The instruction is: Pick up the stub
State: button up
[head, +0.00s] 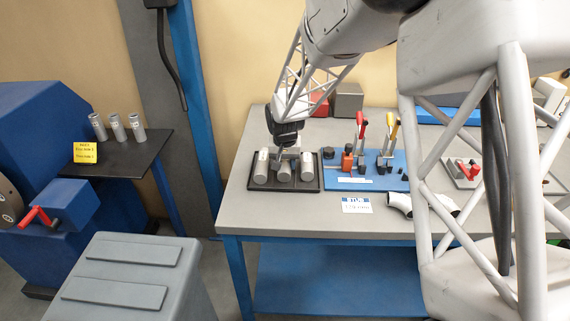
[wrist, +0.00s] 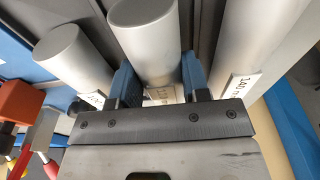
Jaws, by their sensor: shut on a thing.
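My gripper (head: 284,153) reaches down over the tray at the middle stub. In the wrist view, my gripper's blue fingers (wrist: 160,82) are shut on the sides of the middle stub (wrist: 146,45). Its label is partly hidden. The stub at the right of that view (wrist: 240,45) has a label reading about 140. Whether the held stub touches the tray is unclear.
A blue board (head: 365,182) with red- and yellow-handled clamps stands right of the tray. White pipe elbows (head: 399,202) and a card (head: 357,205) lie near the front edge. Several grey cylinders (head: 117,128) stand on a dark side table at left. A neighbouring stub flanks each finger closely.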

jog(key=shift+r, duration=0.65)
notch_tip(320, 180, up, 2)
jog(key=shift+r, duration=0.1)
jog(key=s+d, duration=0.1)
jog(key=s, duration=0.4)
jog(key=s+d, duration=0.2)
jog(key=s, duration=0.3)
jog(key=s+d+r, duration=0.1)
jog(key=s, duration=0.4)
jog(key=shift+s+d+r, duration=0.1)
jog(key=shift+s+d, duration=0.05)
jog(key=shift+d, duration=0.15)
grip_shut()
